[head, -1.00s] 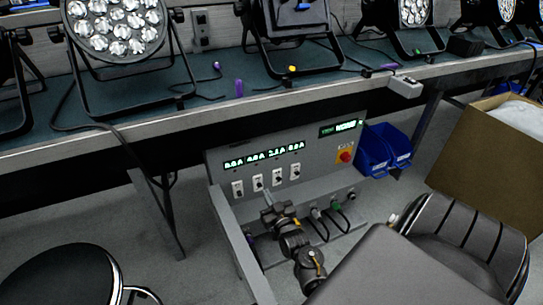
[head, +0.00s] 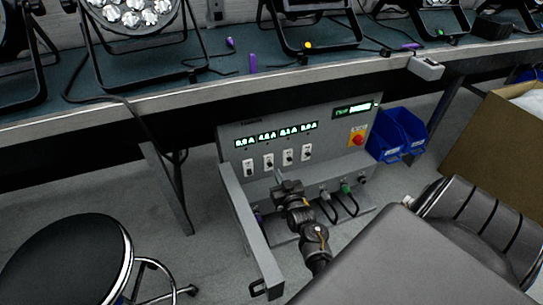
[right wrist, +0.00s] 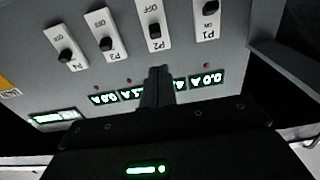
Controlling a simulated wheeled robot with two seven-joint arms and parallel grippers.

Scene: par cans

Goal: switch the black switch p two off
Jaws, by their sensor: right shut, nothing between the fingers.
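The grey control panel (head: 228,150) stands below the bench, with a row of black switches on white plates. Switch P2 (head: 268,161) is second from the left in the head view. In the right wrist view the row is upside down, and P2's black lever (right wrist: 155,30) sits at the end away from its OFF mark. My right gripper (head: 278,176) is shut and empty, just below P2 in the head view. In the right wrist view its fingertips (right wrist: 158,72) appear apart from P2's lever. My left gripper is not in view.
Switches P1 (right wrist: 207,12), P3 (right wrist: 106,42) and P4 (right wrist: 66,56) flank P2 closely. A red knob (head: 358,140) and blue bins (head: 392,140) lie right of the switches. Cables (head: 350,205) loop below. A black stool (head: 65,262) stands at left.

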